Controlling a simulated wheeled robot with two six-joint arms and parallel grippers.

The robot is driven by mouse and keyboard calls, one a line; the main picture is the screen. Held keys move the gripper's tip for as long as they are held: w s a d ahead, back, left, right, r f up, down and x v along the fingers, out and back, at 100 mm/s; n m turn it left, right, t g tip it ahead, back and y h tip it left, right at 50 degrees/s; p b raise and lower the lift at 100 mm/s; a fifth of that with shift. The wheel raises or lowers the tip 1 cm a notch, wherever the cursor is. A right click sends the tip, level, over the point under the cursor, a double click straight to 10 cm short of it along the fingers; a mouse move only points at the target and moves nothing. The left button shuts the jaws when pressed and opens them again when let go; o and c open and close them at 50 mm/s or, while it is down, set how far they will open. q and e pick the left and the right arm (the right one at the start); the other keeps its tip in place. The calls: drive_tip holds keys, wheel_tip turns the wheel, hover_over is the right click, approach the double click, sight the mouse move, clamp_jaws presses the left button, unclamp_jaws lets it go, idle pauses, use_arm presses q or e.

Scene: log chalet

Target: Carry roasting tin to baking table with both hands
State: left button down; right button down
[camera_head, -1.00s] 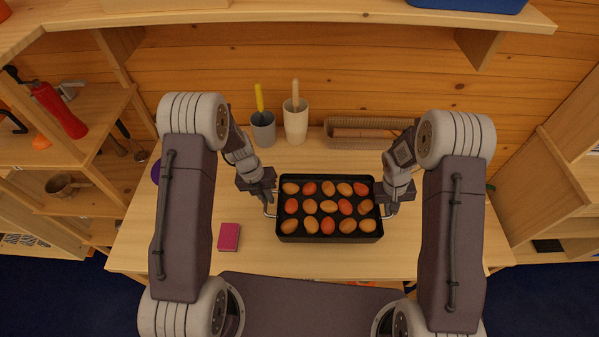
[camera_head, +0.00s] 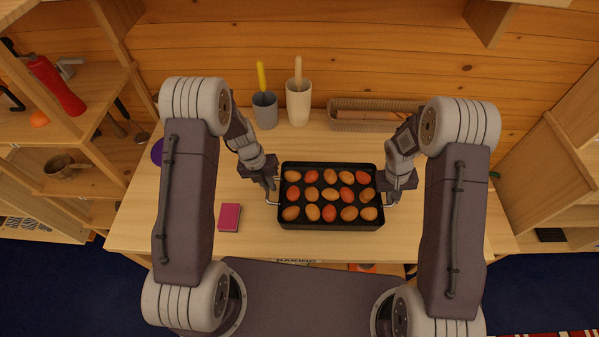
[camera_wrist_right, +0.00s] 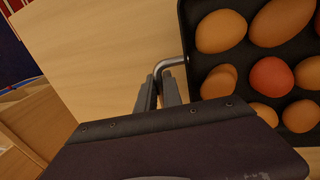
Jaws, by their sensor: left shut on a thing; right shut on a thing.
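The black roasting tin (camera_head: 330,225), filled with rows of orange and red round items, is level over the middle of the baking table (camera_head: 463,228). I cannot tell whether it touches the top. My left gripper (camera_head: 271,187) is shut on the tin's left wire handle. My right gripper (camera_head: 389,193) is shut on the right wire handle. In the right wrist view my right gripper (camera_wrist_right: 160,88) pinches the bent metal handle (camera_wrist_right: 172,63) beside the tin's dark rim (camera_wrist_right: 187,45).
A pink book (camera_head: 229,217) lies left of the tin. A grey cup (camera_head: 265,110), a cream cup (camera_head: 298,103) and a long basket (camera_head: 372,122) stand at the back. Shelves flank the table. Table top is clear in front of the tin and to its right.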

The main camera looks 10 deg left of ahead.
use_arm(q)
drive_tip(key=shift+w+f+b, duration=0.1)
drive_tip(key=shift+f+b, duration=0.2)
drive_tip(key=shift+f, duration=0.3)
use_arm(e)
drive_tip(key=shift+w+f, duration=0.1)
drive_tip(key=shift+f, duration=0.5)
use_arm(q)
drive_tip(key=c, duration=1.8)
unclamp_jaws()
drive_tip(key=shift+f, duration=0.1)
drive_tip(key=shift+c, duration=0.2)
use_arm(e)
drive_tip(key=c, duration=1.8)
unclamp_jaws()
drive_tip(key=shift+f, duration=0.1)
drive_tip(key=shift+c, duration=0.2)
use_arm(q)
drive_tip(key=o, duration=0.3)
use_arm(e)
drive_tip(key=o, duration=0.3)
use_arm(q)
drive_tip(key=shift+o, duration=0.2)
use_arm(e)
drive_tip(key=shift+o, duration=0.2)
drive_tip(key=shift+r, duration=0.2)
